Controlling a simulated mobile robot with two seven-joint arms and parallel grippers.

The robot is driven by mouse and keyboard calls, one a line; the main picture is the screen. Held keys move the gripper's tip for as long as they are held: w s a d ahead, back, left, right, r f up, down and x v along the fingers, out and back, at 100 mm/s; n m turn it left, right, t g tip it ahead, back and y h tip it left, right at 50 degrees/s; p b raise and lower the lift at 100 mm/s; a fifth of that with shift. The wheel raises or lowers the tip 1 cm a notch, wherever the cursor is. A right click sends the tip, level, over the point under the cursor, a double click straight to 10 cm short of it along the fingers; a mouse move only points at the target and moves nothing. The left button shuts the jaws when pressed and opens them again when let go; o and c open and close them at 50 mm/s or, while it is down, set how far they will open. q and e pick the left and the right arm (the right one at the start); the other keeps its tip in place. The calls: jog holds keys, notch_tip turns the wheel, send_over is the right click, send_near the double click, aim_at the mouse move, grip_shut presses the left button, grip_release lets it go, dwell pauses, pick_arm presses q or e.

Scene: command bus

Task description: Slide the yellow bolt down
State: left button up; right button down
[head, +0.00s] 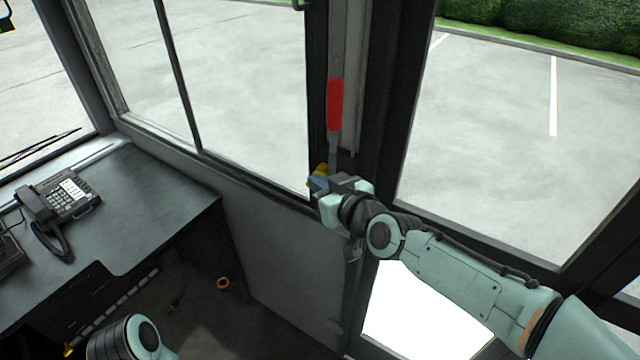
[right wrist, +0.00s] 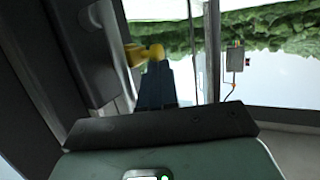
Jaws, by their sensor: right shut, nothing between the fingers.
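The yellow bolt (head: 319,170) is on the dark door post, below the red-handled lever, and is partly hidden by my right gripper. It also shows in the right wrist view (right wrist: 144,54) as a yellow knob with a short stem. My right gripper (head: 318,184) is shut and empty, with its fingertips right at the bolt. In the right wrist view the dark fingers (right wrist: 156,84) point up to just below the knob. I cannot tell whether they touch it. My left gripper is not in view; only a piece of my left arm shows at the bottom left.
A lever with a red handle (head: 335,104) stands upright on the post just above the bolt. Glass panes lie on both sides of the post. A dark desk (head: 150,205) with a telephone (head: 62,203) is at the left.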

pick_arm(q)
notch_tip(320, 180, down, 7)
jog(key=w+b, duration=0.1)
jog(key=b, duration=0.7)
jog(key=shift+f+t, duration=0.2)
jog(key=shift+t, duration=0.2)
pick_arm(e)
notch_tip(320, 180, down, 9)
jog(key=shift+r, duration=0.1)
